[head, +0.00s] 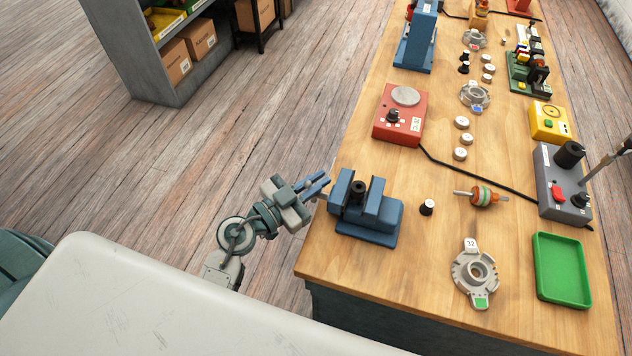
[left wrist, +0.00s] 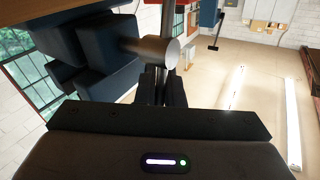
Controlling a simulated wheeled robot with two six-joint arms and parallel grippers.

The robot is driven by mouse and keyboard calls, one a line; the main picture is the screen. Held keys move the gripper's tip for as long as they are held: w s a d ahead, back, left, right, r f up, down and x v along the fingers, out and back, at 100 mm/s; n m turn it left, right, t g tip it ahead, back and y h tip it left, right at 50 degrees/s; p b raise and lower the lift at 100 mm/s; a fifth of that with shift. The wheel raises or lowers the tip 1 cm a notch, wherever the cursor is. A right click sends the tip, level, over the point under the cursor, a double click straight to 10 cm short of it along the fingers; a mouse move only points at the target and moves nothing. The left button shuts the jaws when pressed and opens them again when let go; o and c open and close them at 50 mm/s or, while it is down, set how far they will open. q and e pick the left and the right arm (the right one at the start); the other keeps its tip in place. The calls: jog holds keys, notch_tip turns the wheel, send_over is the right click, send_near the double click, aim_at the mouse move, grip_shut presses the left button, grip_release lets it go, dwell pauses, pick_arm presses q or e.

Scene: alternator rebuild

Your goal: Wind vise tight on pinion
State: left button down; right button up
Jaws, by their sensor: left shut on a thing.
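The blue vise (head: 372,212) stands at the near left edge of the bench. A dark cylindrical part, seemingly the pinion (head: 357,190), stands upright between its jaws; I cannot tell how firmly they press on it. My left gripper (head: 318,186) is at the vise's left side, just off the bench edge. In the left wrist view, the gripper (left wrist: 165,88) is shut on the vise's handle, by a grey round screw end (left wrist: 158,50). The fingers largely hide the gripped part. The vise's blue body (left wrist: 95,50) fills the upper left there. My right gripper is not in view.
A black-and-white knobbed part (head: 428,207), a wound rotor (head: 482,196) and a grey housing (head: 474,277) lie right of the vise. A green tray (head: 562,270) is at the right edge. A red device (head: 400,115) stands behind.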

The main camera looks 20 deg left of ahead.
pick_arm(q)
jog(key=m+t+h+b, duration=0.1)
jog(key=b, duration=0.2)
jog(key=s+f+m+t+b, duration=0.1)
jog(key=b, duration=0.2)
jog(key=shift+h, duration=0.4)
jog(key=b, duration=0.1)
jog(key=m+h+b, duration=0.1)
jog(key=shift+s+r+t+b, duration=0.2)
jog(key=shift+s+t+b, duration=0.05)
jog(key=shift+t+b, duration=0.05)
jog(key=shift+r+m, duration=0.2)
jog(key=shift+m, duration=0.1)
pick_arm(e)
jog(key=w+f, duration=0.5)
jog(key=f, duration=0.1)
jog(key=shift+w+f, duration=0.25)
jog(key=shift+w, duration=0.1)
pick_arm(q)
jog(key=c, duration=1.8)
grip_release()
jog(key=shift+s, duration=0.1)
